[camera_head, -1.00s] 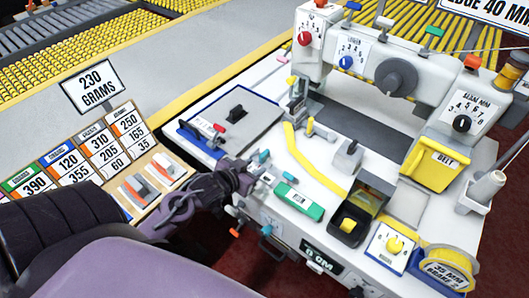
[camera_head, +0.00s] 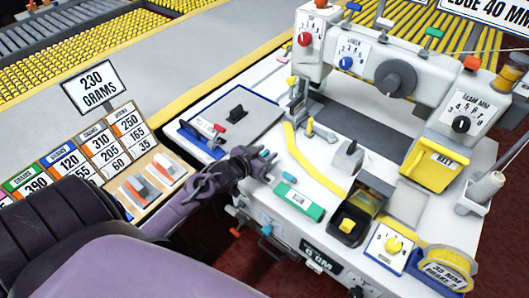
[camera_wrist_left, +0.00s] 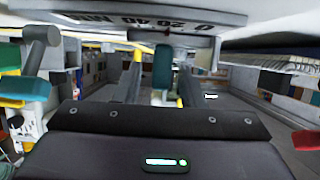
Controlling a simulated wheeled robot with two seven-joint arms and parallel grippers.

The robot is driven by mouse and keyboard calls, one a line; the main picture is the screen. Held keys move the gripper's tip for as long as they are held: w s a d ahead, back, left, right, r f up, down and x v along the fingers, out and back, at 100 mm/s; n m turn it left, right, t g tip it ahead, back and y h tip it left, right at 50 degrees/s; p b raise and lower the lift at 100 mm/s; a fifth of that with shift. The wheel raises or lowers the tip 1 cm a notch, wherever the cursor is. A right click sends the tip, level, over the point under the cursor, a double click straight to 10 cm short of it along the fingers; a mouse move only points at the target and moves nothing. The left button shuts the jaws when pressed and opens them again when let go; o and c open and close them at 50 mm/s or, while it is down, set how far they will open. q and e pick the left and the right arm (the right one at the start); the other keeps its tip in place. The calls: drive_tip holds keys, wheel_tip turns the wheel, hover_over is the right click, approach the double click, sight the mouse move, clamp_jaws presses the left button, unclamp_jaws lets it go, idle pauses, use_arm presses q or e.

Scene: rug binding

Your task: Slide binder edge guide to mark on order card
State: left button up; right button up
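The order card (camera_head: 487,10) at the top right of the head view reads "EDGE 40 MM"; its upper part is cut off. My left gripper (camera_head: 262,165) is at the near left edge of the white machine table. In the left wrist view a teal upright knob (camera_wrist_left: 163,67), apparently the edge guide's, stands between the two open fingers (camera_wrist_left: 160,88), with a gap on each side. Beyond it is a scale plate (camera_wrist_left: 165,22) with inverted "0 20 40 MM" marks. The guide's exact reading is not visible. My right gripper is not in view.
A green block (camera_head: 299,202) and a yellow binding strip (camera_head: 310,165) lie right of the left gripper. A grey plate (camera_head: 232,122) with a black knob is behind it. A black box (camera_head: 347,228) with a yellow knob stands further right.

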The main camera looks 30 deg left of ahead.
use_arm(q)
clamp_jaws()
drive_tip(key=shift+s+d+p, duration=0.15)
drive_tip(key=shift+d+p, duration=0.45)
drive_tip(key=shift+d, duration=0.6)
drive_tip(key=shift+c, duration=1.2)
unclamp_jaws()
drive_tip(key=shift+f, duration=0.1)
drive_tip(key=shift+o, duration=1.2)
drive_tip(key=shift+d, duration=0.15)
drive_tip(key=shift+s, duration=0.1)
